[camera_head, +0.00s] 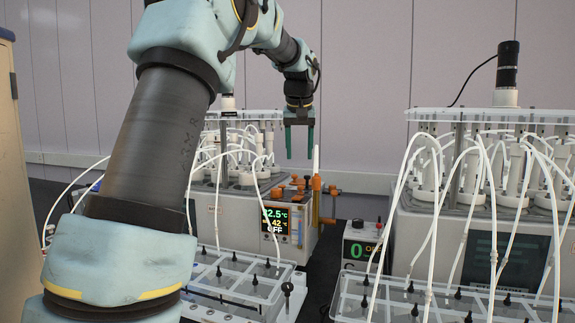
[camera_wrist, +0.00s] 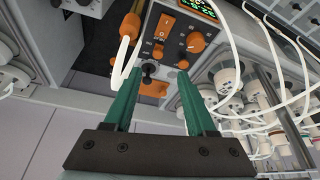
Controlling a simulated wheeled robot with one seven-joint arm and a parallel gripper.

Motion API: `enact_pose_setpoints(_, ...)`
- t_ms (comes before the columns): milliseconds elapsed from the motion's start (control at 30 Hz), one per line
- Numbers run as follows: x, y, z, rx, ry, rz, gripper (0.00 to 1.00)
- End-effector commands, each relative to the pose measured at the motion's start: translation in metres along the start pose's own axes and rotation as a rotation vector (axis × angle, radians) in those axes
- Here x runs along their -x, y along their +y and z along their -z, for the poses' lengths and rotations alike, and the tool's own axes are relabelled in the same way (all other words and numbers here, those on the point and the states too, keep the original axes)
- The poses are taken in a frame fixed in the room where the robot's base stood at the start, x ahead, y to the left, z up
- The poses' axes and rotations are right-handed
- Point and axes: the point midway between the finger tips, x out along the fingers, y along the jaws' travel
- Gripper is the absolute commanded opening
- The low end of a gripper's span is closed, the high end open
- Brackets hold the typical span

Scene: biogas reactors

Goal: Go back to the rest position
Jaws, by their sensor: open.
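My gripper (camera_head: 300,141) shows in the head view above the right end of the left reactor unit, with its two green fingers pointing down. In the wrist view my gripper (camera_wrist: 154,98) has its fingers spread apart, with nothing held between them. The left reactor unit (camera_head: 262,190) has a lit display (camera_head: 275,220) and orange knobs and fittings. In the wrist view its control panel (camera_wrist: 178,45) with orange knobs lies beyond the fingertips. The fingers look apart from the panel.
A second reactor unit (camera_head: 480,245) with white tubes stands at the right. Clear racks (camera_head: 235,280) stand in front. Loose white tubes arch over both units. A panelled wall (camera_head: 365,60) is behind.

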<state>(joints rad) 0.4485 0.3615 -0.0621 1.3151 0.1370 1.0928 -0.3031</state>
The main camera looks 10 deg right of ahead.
Motion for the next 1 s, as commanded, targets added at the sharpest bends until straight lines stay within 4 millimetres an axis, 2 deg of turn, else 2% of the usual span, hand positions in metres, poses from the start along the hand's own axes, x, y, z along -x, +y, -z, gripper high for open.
enact_pose_setpoints(133, -0.023, -0.028, -0.029, 0.007, -0.033, 0.010, 0.56)
enact_pose_setpoints(267, -0.056, -0.068, -0.081, 0.021, -0.081, 0.020, 0.56)
enact_pose_setpoints(367, -0.078, -0.098, -0.130, 0.035, -0.115, 0.024, 0.56)
enact_pose_setpoints(500, -0.102, -0.134, -0.209, 0.065, -0.163, 0.028, 0.56)
enact_pose_setpoints(600, -0.113, -0.152, -0.268, 0.088, -0.194, 0.029, 0.56)
enact_pose_setpoints(733, -0.120, -0.166, -0.331, 0.116, -0.225, 0.031, 0.56)
enact_pose_setpoints(833, -0.122, -0.171, -0.363, 0.129, -0.239, 0.032, 0.56)
enact_pose_setpoints(900, -0.123, -0.172, -0.376, 0.135, -0.245, 0.032, 0.56)
enact_pose_setpoints(1000, -0.123, -0.173, -0.383, 0.137, -0.248, 0.032, 0.56)
